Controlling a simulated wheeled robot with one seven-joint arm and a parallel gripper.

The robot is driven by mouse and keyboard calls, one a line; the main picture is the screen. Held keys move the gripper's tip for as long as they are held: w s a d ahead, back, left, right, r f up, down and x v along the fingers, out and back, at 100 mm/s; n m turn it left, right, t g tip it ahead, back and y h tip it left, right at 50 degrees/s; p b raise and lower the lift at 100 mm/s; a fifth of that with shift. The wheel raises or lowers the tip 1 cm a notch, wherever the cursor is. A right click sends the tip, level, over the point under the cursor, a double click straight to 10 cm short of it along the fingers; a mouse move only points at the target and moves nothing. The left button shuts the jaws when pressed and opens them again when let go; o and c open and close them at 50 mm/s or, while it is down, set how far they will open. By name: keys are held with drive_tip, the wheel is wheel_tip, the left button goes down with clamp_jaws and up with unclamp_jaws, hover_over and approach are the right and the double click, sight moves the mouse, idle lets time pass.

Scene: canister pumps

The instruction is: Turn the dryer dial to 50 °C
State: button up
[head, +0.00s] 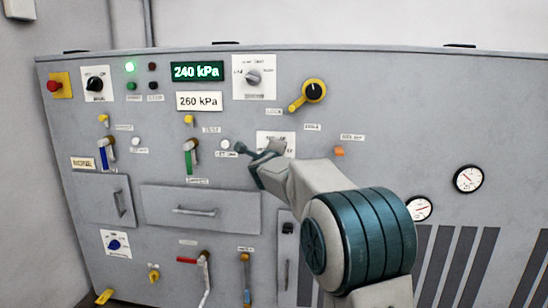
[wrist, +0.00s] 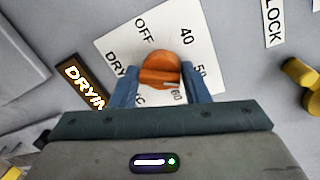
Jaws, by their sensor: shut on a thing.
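The dryer dial (wrist: 158,68) is an orange round knob on a white plate (wrist: 115,45) marked OFF, 40, 50 and 60, in the wrist view. A small pale mark on its lower right edge appears to face the 60 side; the exact setting is hard to read. My gripper (wrist: 158,78) has its two blue fingers on either side of the knob, shut on it. In the head view, my gripper (head: 262,156) is at the panel by the white dial plate (head: 276,136), and my arm and gripper hide the knob.
A yellow-black rotary handle (head: 313,91) is above right of my gripper. A green-handled valve (head: 190,155) is to the left. A display reads 240 kPa (head: 197,72), above a 260 kPa label (head: 199,101). Two gauges (head: 468,179) (head: 418,208) are to the right.

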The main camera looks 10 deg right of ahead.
drive_tip(key=shift+r, duration=0.4)
drive_tip(key=o, duration=0.9)
drive_tip(key=shift+f, duration=0.2)
drive_tip(key=shift+s, duration=0.15)
drive_tip(key=p+v, duration=0.1)
drive_tip(key=v, duration=1.2)
drive_tip(key=shift+s+p, duration=0.3)
